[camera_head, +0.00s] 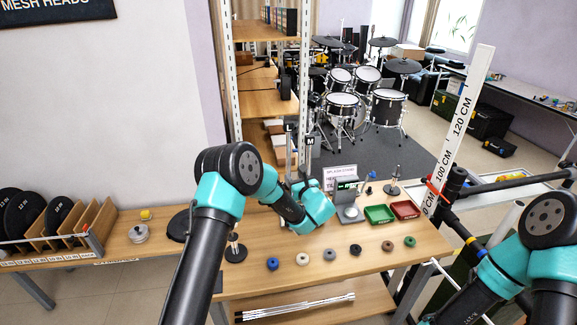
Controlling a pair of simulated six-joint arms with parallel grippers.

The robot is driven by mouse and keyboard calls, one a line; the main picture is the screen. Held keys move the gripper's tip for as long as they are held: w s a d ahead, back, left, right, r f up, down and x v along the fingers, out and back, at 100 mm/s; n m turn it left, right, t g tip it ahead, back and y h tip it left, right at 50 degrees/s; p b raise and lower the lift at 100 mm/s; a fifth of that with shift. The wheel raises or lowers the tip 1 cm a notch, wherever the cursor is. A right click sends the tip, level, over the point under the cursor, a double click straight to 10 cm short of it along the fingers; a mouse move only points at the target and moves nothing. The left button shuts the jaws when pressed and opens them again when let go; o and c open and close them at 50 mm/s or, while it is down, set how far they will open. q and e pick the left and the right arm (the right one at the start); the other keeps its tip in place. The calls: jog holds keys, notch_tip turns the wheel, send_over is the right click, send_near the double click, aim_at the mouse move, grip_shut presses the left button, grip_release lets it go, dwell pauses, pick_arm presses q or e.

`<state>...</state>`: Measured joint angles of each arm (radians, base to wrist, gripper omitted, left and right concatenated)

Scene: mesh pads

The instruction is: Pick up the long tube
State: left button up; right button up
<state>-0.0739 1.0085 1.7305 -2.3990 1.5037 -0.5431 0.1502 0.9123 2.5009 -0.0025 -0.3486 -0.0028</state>
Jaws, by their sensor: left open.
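Two slim upright grey tubes stand at the back of the wooden table, behind my left wrist. One has a black tag "L" (289,128) and the other a black tag "M" (310,142). Their lower ends are hidden by my arm. I cannot tell for sure which is the long tube. My left gripper (304,187) is open, in front of the tubes' lower part. Its fingers are small in view, and I see nothing held in it. My right arm is at the lower right, with its gripper out of view.
Several small rings, including a blue one (272,264), line the table's front. A green tray (379,215), a red tray (405,209) and a grey device (347,198) stand behind them. Silver rods (300,307) lie on the lower shelf. A white measuring board (462,115) rises at right.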

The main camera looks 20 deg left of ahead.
aim_at(289, 170)
dwell(0.3)
pick_arm(q)
jog(key=shift+x, duration=2.6)
jog(key=shift+c, duration=0.5)
grip_shut()
jog(key=shift+r, duration=0.1)
